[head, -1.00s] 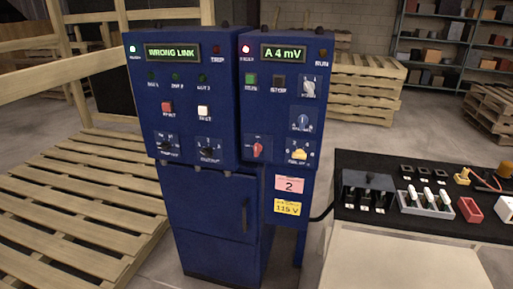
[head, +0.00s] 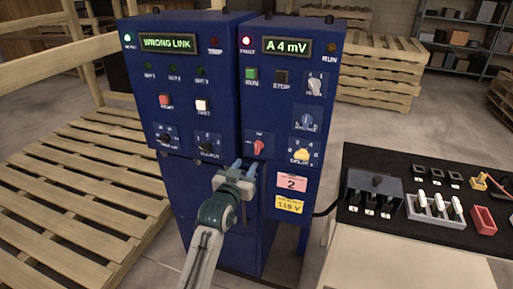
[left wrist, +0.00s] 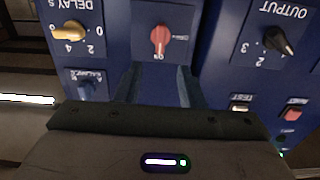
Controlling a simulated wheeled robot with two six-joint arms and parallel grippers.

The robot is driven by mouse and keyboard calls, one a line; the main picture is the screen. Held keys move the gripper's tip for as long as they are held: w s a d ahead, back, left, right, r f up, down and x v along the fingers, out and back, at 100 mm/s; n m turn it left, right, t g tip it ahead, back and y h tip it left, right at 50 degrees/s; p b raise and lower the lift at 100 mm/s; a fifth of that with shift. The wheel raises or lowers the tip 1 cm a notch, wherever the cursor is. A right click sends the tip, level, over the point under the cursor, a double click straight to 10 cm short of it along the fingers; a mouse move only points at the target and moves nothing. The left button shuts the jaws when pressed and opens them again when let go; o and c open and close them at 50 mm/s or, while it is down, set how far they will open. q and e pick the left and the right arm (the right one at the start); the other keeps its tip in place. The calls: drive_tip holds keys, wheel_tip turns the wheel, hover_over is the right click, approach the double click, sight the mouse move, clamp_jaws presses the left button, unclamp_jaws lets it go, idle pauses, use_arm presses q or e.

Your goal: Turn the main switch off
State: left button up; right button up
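The main switch is a red rotary knob (head: 258,147) on the lower left of the right-hand blue cabinet. In the left wrist view, upside down, the red knob (left wrist: 160,40) has its narrow end toward the lettering that seems to read ON. My left gripper (head: 246,167) is just below and slightly left of the knob in the head view. Its two fingers (left wrist: 157,75) are apart with nothing between them, pointing toward the panel, and do not appear to touch the knob. My right gripper is in neither view.
The yellow delay knob (head: 301,154) and the black output knob (left wrist: 280,40) flank the switch. The left display (head: 168,43) reads WRONG LINK; the right display (head: 282,46) reads A 4 mV. A black-topped bench (head: 400,225) with parts stands at right.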

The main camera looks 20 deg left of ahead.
sight(256, 148)
use_arm(q)
drive_tip(key=w+p, duration=0.2)
drive_tip(key=w, duration=0.6)
drive_tip(key=shift+w+d, duration=0.15)
drive_tip(key=shift+w, duration=0.15)
drive_tip(key=shift+w+f, duration=0.1)
drive_tip(key=shift+w, duration=0.65)
drive_tip(key=c, duration=0.6)
